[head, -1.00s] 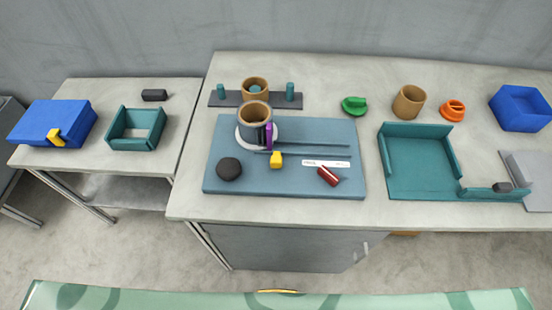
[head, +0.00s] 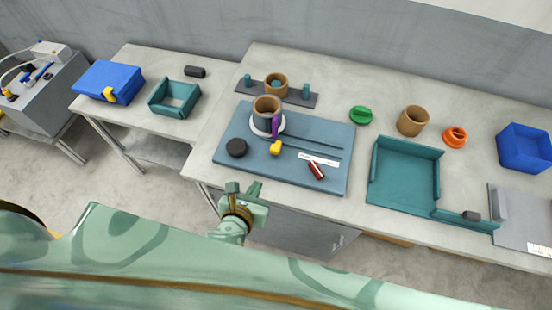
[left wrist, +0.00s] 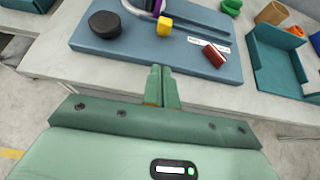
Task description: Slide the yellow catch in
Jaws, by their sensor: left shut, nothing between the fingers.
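The yellow catch (head: 275,148) is a small block on the blue-grey board (head: 225,173), by the near end of the thin rails and in front of the brown cup (head: 267,107) with its white ring and purple piece. It also shows in the left wrist view (left wrist: 164,27). My left gripper (head: 245,188) is in front of the table's near edge, short of the board. In the left wrist view its fingers (left wrist: 161,70) are together and empty, pointing toward the board, apart from the catch. My right gripper is out of view.
A teal tray (head: 405,178) stands to the right. A blue box (head: 100,78) with another yellow piece (head: 109,95) sits on the left table.

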